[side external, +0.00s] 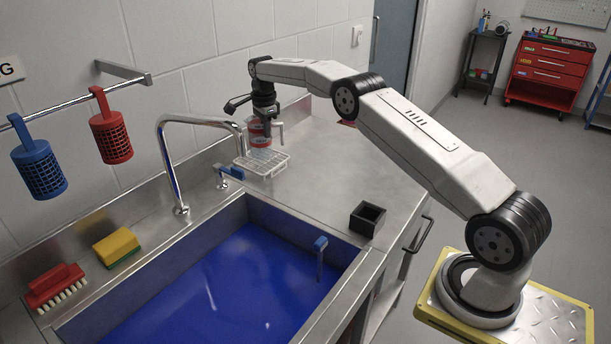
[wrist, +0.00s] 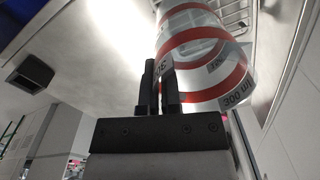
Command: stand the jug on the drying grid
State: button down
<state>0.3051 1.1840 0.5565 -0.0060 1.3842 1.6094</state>
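The jug (side external: 258,130) is clear with red bands, and a handle shows on its right in the side view. In the wrist view the jug (wrist: 205,60) fills the upper right, with "300 ml" printed on it. My gripper (side external: 262,112) is above it in the side view. In the wrist view my gripper (wrist: 158,85) has its two black fingers close together at the jug's near edge, seemingly pinching its wall. The drying grid (side external: 276,165) lies on the counter just below the jug. I cannot tell whether the jug touches it.
A tap (side external: 168,160) arches left of the grid, beside a sink (side external: 240,275) with a blue inside. A black open box (side external: 367,219) stands on the counter at the right; otherwise the counter right of the grid is clear. Red and blue baskets hang from a wall rail.

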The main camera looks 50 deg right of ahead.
aim_at(267, 157)
jog(key=shift+w+f, duration=0.1)
jog(key=shift+w+d+f, duration=0.1)
jog(key=shift+w+f, duration=0.05)
jog(key=shift+f, duration=1.6)
jog(key=shift+f, duration=0.15)
jog(key=c, duration=0.8)
grip_release()
jog(key=shift+r, duration=3.95)
